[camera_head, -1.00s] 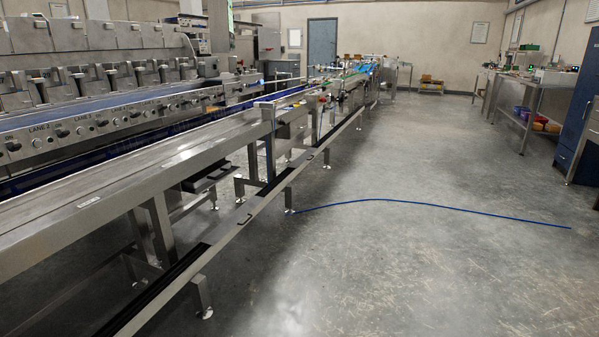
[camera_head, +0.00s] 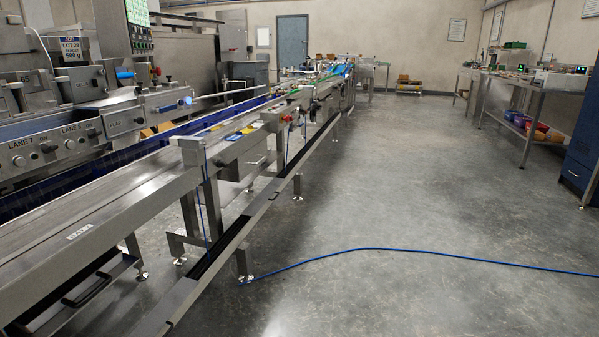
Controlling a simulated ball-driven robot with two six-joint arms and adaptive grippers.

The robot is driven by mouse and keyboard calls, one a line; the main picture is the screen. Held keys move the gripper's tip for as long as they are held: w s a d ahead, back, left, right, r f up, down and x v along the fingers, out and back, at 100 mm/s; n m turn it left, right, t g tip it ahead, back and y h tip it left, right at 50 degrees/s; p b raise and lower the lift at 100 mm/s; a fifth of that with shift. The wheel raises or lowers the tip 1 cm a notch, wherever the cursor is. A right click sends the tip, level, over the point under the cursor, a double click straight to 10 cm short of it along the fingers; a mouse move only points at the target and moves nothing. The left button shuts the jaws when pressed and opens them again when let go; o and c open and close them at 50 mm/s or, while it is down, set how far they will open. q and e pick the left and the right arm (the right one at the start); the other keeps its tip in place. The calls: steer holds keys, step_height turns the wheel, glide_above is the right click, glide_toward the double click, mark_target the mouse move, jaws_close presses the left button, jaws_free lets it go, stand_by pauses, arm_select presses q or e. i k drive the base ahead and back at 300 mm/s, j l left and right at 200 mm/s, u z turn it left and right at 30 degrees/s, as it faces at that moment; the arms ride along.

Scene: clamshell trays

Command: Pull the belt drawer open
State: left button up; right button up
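A steel drawer front (camera_head: 243,157) with a small bar handle (camera_head: 257,160) sits under the conveyor belt (camera_head: 130,195), ahead and left of the middle. It looks shut, though it is small in the view. A dark tray-like unit with a black handle (camera_head: 88,289) hangs under the near part of the belt at the lower left. I cannot tell from the picture alone which of these is the belt drawer. Neither of my grippers shows in the head view.
A low steel rail (camera_head: 235,232) on feet runs along the belt's aisle side. A blue hose (camera_head: 400,252) lies across the floor. A steel workbench (camera_head: 535,84) with bins and a blue cabinet (camera_head: 583,150) stand at the right. The aisle floor (camera_head: 400,190) between is otherwise open.

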mark_target(250, 160)
steer(key=i+u, duration=0.2)
steer(key=i, duration=0.35)
steer(key=i+l+u, duration=0.2)
steer(key=i, duration=0.3)
steer(key=i+l+u, duration=0.2)
steer(key=i, duration=0.35)
